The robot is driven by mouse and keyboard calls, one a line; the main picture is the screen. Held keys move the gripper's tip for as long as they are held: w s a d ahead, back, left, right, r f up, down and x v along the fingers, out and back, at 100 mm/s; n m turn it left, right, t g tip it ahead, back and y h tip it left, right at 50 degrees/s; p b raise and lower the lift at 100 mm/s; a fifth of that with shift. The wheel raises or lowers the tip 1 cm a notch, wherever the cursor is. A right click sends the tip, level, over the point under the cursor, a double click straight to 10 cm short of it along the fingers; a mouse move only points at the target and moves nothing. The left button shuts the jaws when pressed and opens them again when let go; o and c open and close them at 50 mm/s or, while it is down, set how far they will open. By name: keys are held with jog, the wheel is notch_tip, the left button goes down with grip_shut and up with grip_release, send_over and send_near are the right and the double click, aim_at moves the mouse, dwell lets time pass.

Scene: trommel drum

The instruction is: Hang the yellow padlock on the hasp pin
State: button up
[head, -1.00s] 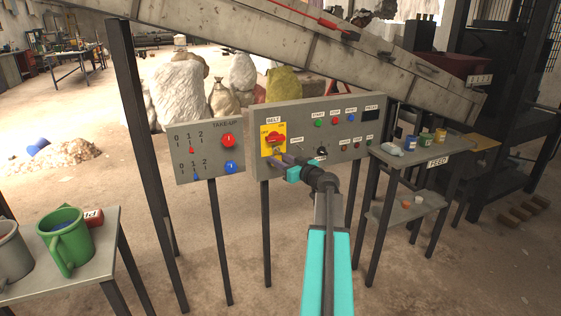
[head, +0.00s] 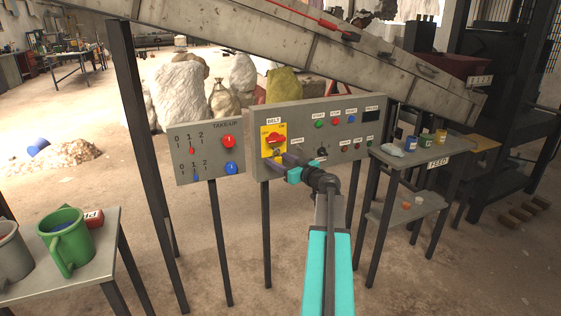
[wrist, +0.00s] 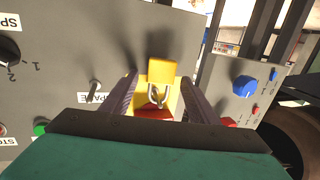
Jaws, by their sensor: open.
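The yellow padlock (wrist: 163,70) is in the wrist view, with its metal shackle (wrist: 157,96) toward the yellow switch plate (wrist: 174,101). The shackle lies in front of the plate, by the red switch knob (wrist: 153,113). The hasp pin is not clear, so I cannot tell for sure whether the shackle is around it. My gripper (wrist: 160,80) is open, one finger on each side of the padlock, with gaps visible. In the head view my gripper (head: 283,160) is just below and right of the yellow plate (head: 265,150); the padlock is too small to make out there.
The grey control panel (head: 300,148) stands behind my gripper, with a knob (head: 322,152) close by on the right. The take-up panel (head: 205,168) is on the left. A feed table (head: 455,146) with small jars stands right. A table (head: 100,262) with mugs is at left.

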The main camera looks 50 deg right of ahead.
jog(key=s+a, duration=0.1)
jog(key=s, duration=1.2)
jog(key=shift+s+a+r+b, duration=0.25)
jog(key=shift+a+r+b, duration=0.05)
jog(key=shift+r+b, duration=0.05)
jog(key=shift+w, duration=0.1)
